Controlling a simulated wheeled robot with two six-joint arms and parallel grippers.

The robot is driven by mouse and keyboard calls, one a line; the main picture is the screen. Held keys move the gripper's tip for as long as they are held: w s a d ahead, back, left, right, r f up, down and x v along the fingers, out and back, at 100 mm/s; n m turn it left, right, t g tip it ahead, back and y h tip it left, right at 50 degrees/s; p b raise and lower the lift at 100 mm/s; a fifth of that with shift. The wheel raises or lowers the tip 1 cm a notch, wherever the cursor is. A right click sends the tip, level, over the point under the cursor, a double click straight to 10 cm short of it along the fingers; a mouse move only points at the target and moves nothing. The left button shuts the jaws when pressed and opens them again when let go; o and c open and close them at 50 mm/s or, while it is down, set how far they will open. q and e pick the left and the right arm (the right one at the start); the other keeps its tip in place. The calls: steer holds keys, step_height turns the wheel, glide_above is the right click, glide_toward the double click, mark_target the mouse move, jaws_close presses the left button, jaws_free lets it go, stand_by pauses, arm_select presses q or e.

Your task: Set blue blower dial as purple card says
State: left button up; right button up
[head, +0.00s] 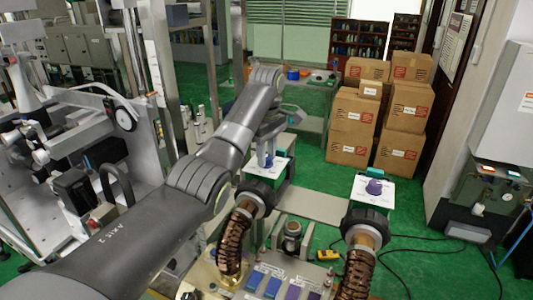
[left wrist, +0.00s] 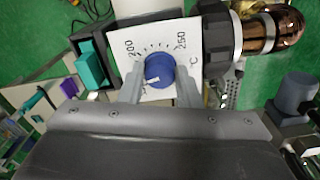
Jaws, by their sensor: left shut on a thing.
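My left gripper (head: 266,160) is at the blue dial (left wrist: 160,70) of the left-hand blower. In the left wrist view its fingers stand on both sides of the dial and are shut on it. The dial's white mark points to the lower left. The white scale plate (left wrist: 184,28) reads 200 at the left and 250 at the upper right; its lower part is partly hidden by my gripper. A purple card (head: 292,291) lies on the front panel beside blue cards (head: 255,280); its writing is too small to read. My right gripper is out of view.
A second blower has a purple-blue dial (head: 374,187) on a white plate, right of my arm. Copper hoses (head: 358,272) rise at the front. Cardboard boxes (head: 351,125) are stacked behind.

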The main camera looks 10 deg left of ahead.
arm_select(q)
steer(key=n, duration=0.5)
steer(key=shift+n, duration=2.5)
steer(key=o, duration=1)
steer(key=shift+w, duration=0.1)
